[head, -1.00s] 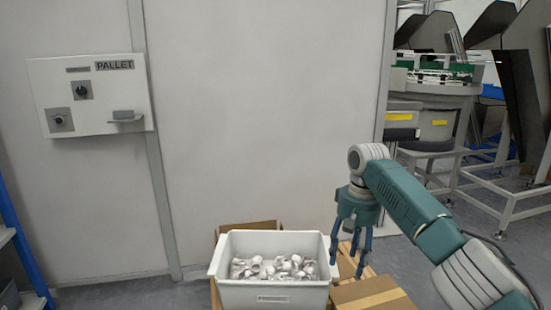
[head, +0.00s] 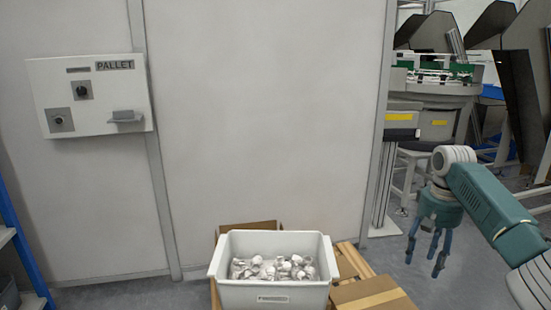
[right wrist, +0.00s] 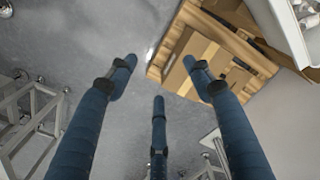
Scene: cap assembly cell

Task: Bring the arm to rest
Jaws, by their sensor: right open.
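My right gripper (head: 426,258) hangs at the right of the head view with its blue fingers pointing down. It is open and empty, to the right of the white bin and apart from it. In the right wrist view its three fingers (right wrist: 160,90) are spread, with grey floor between them. My right arm comes in from the right edge of the head view. My left gripper is not in view.
A white bin (head: 272,296) with several white caps stands on cardboard boxes (head: 370,294) on a pallet. A pallet panel (head: 90,95) is on the wall at left. Machine frames (head: 440,120) stand at back right. A blue rack post (head: 20,245) is at the left edge.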

